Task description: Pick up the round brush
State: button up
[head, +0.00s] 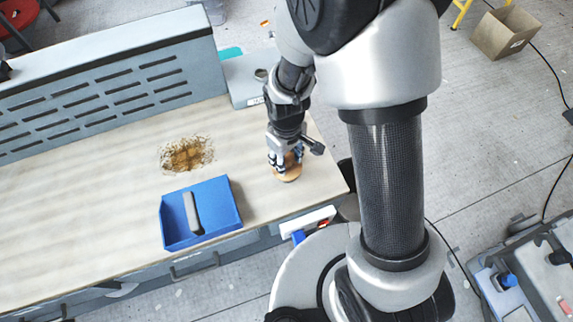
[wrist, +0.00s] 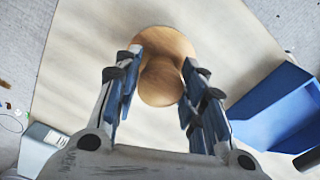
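The round brush (head: 288,175) is a light wooden disc with a rounded knob on top. It stands on the table near its right front corner in the head view. In the wrist view the brush (wrist: 160,83) is straight ahead, with its knob between my fingers. My gripper (head: 285,161) points down over the brush. In the wrist view my gripper (wrist: 161,72) is open, with one finger on each side of the knob. Slim gaps seem to show beside the knob; I cannot tell whether a finger touches it. The brush's underside is hidden.
A blue tray (head: 222,205) with a grey bar in it stands left of the brush; the tray (wrist: 268,112) is at right in the wrist view. A rough brown patch (head: 187,154) lies behind it. A grey box (head: 243,82) stands at the table's back.

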jog(key=c, duration=0.7)
jog(key=shift+r, duration=0.1)
jog(key=shift+c, duration=0.2)
notch_tip(320, 180, up, 20)
jog(key=p, duration=0.5)
